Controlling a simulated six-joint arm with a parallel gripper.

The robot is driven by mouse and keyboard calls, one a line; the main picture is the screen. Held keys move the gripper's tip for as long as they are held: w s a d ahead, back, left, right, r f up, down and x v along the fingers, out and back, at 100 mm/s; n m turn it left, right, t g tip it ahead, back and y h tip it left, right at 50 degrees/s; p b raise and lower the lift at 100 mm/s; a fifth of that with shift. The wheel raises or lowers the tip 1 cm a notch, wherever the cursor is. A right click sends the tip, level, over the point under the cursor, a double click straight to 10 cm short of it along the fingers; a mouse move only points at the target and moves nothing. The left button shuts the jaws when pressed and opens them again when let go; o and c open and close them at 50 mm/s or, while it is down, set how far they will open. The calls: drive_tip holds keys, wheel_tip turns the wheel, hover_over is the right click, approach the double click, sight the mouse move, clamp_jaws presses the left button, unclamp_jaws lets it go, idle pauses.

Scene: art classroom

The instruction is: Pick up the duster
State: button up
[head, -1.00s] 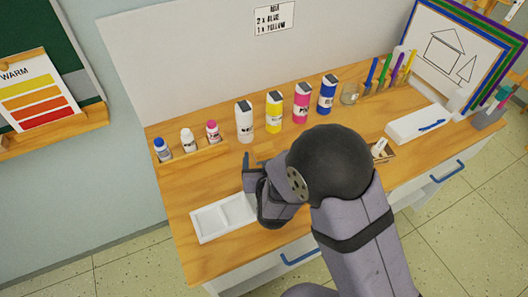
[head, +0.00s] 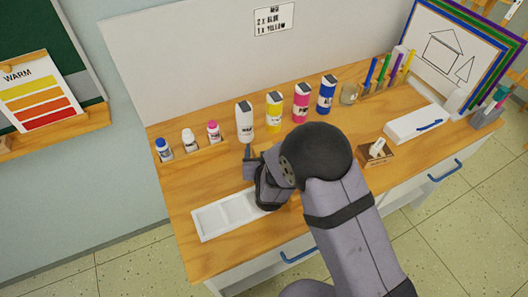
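I cannot make out a duster for certain in the head view. A small brown wooden piece with a white item on it (head: 377,152) sits on the table right of my arm. My gripper (head: 250,160) is over the middle of the table, behind the white tray and in front of the white bottle. One dark finger shows pointing toward the back. The rest is hidden by my wrist, so I cannot tell whether it is open or holds anything. An orange-brown patch shows just beside the finger, too small to identify.
A white compartmented tray (head: 216,219) lies at the front left. A wooden rack with small bottles (head: 190,152) and a row of paint bottles (head: 301,102) stand behind. A glass jar (head: 349,93), pens (head: 385,72) and a white box (head: 414,127) are to the right.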

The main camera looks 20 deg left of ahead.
sight(264, 149)
drive_tip(key=c, duration=0.6)
drive_tip(key=shift+r, duration=0.1)
drive_tip(key=shift+r, duration=4.9)
